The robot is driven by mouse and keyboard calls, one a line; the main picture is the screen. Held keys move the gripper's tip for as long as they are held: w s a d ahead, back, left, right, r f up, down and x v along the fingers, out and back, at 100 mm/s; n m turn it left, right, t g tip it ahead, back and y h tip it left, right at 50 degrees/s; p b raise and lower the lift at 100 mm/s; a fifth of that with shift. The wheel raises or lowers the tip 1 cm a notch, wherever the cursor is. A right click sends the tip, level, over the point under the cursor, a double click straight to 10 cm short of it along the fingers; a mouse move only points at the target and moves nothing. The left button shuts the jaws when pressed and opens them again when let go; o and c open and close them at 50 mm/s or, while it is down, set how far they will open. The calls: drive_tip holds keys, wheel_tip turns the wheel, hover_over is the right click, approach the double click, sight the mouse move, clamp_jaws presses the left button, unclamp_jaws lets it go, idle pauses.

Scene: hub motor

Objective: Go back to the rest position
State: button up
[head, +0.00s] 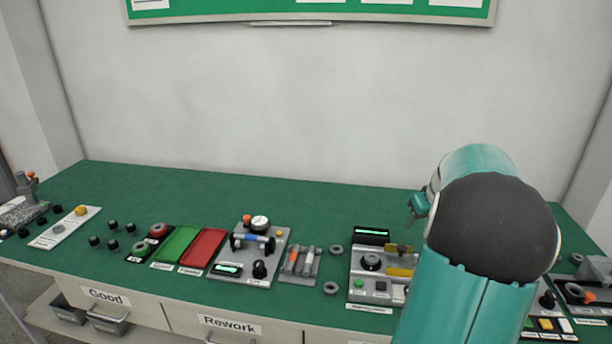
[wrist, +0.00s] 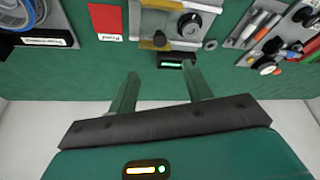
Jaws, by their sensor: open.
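My gripper (wrist: 161,78) is open in the wrist view, its two green fingers spread with nothing between them. In the head view my gripper (head: 418,206) shows partly at the left of my raised teal arm, above the bench, and the arm hides much of it. Beneath it is a grey panel (head: 377,291) with a display, a black knob (head: 371,262) and a yellow part (head: 401,271). The fingers look apart from the panel.
The green bench (head: 320,203) is clear along its back. A red tray (head: 203,247), a green tray (head: 175,243), a gauge station (head: 236,268) and a tool holder (head: 300,264) stand at its front. More devices sit at the right. A wall (head: 250,100) rises behind.

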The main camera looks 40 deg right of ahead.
drive_tip(key=w+a+r+n, duration=0.1)
drive_tip(key=w+a+r, duration=0.15)
drive_tip(key=a, duration=0.65)
drive_tip(key=w+a+r+n, duration=0.1)
drive_tip(key=w+a+r, duration=0.15)
drive_tip(key=a, duration=0.65)
drive_tip(key=w+a+r+n, duration=0.15)
drive_tip(key=w+a, duration=0.25)
drive_tip(key=a, duration=0.6)
drive_tip(key=s+a+n+y, duration=0.1)
drive_tip(key=s+a, duration=0.4)
drive_tip(key=a, duration=0.7)
drive_tip(key=s+a+f+t+y, duration=0.1)
drive_tip(key=s+a, duration=0.5)
drive_tip(key=a, duration=0.6)
drive_tip(key=shift+s+f+n, duration=0.25)
drive_tip(key=shift+s+n, duration=0.05)
drive_tip(key=shift+n, duration=0.05)
drive_tip(key=shift+a, duration=0.1)
drive_tip(key=c, duration=0.3)
